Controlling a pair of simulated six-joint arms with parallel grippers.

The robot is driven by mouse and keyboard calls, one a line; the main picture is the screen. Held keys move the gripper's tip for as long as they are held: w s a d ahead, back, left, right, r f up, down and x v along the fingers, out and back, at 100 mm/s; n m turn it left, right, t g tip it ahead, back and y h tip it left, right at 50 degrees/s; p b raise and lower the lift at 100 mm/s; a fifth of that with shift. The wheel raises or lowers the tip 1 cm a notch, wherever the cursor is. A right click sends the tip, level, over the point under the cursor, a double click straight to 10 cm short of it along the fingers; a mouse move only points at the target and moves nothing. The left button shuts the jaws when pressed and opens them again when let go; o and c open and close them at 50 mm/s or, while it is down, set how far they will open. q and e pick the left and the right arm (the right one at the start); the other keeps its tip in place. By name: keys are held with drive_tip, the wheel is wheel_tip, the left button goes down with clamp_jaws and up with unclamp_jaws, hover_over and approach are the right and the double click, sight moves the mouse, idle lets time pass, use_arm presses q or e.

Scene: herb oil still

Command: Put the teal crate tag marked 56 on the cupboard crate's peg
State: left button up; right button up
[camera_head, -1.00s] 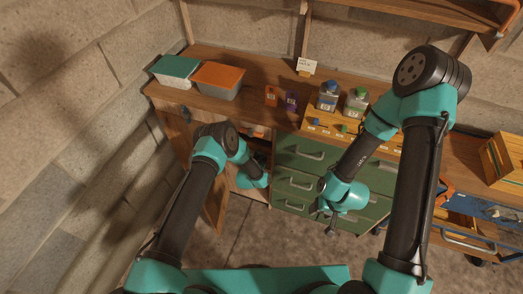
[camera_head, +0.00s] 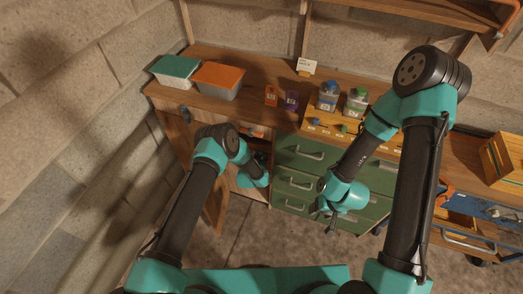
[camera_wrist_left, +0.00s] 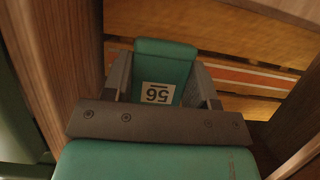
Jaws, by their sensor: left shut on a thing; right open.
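The teal tag marked 56 (camera_wrist_left: 165,65) is held between the fingers of my left gripper (camera_wrist_left: 162,82) in the left wrist view; its number reads upside down there. Yellow-brown wooden slats with a red stripe (camera_wrist_left: 240,74), apparently the cupboard crate, lie just beyond it. I cannot tell whether the tag touches them, and I see no peg. In the head view my left arm reaches into the open cupboard (camera_head: 215,203); the fingers and tag are hidden there. My right gripper (camera_head: 328,222) is open and empty before the green drawers.
Wooden cupboard walls (camera_wrist_left: 60,60) stand close on both sides of my left gripper. The bench above holds a teal-lidded box (camera_head: 174,69), an orange-lidded box (camera_head: 218,77) and small bottles. Green drawers (camera_head: 300,160) with handles stand right of the cupboard.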

use_arm(q)
drive_tip(key=shift+f, duration=0.2)
idle(0.3)
drive_tip(key=o, duration=1)
drive_tip(key=v, duration=1.7)
drive_tip(key=shift+s+a+r, duration=0.1)
drive_tip(key=shift+s+r, duration=0.05)
drive_tip(key=shift+c, duration=0.5)
clamp_jaws()
idle(0.4)
idle(0.3)
